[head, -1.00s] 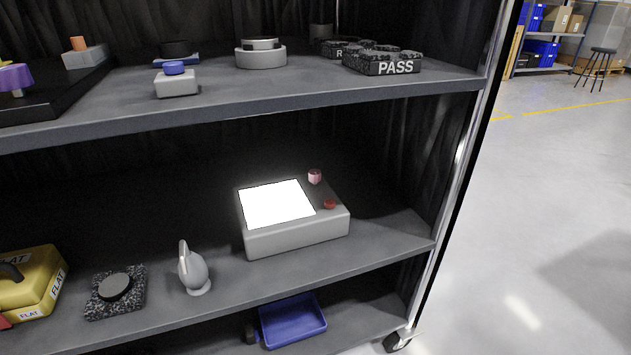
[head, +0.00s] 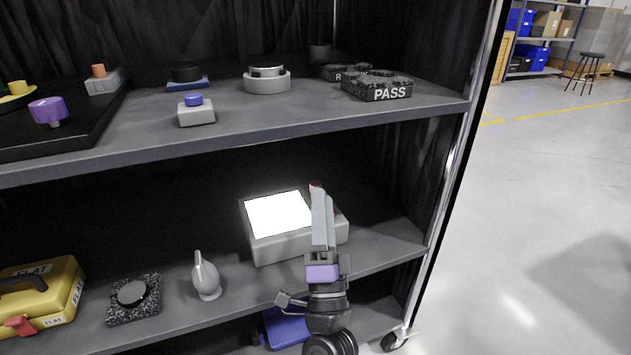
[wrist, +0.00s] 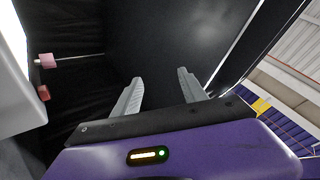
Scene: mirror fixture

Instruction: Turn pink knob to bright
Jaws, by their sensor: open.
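A grey box (head: 281,247) with a glowing white panel (head: 279,214) sits on the middle shelf. The pink knob (head: 315,185) at its back right corner is mostly hidden behind my gripper in the head view. In the wrist view the pink knob (wrist: 47,61) stands out from the box at the left, on a thin shaft, with a red button (wrist: 43,92) near it. My gripper (head: 320,196) is in front of the box's right part, pointing up in the picture. In the wrist view my gripper (wrist: 160,76) is open and empty, its fingers well right of the knob.
A grey egg-shaped item (head: 206,277), a speckled block with a dark disc (head: 132,294) and a yellow case (head: 42,297) stand left on the same shelf. The upper shelf (head: 243,132) overhangs with a PASS block (head: 377,86). A blue bin (head: 287,330) is below.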

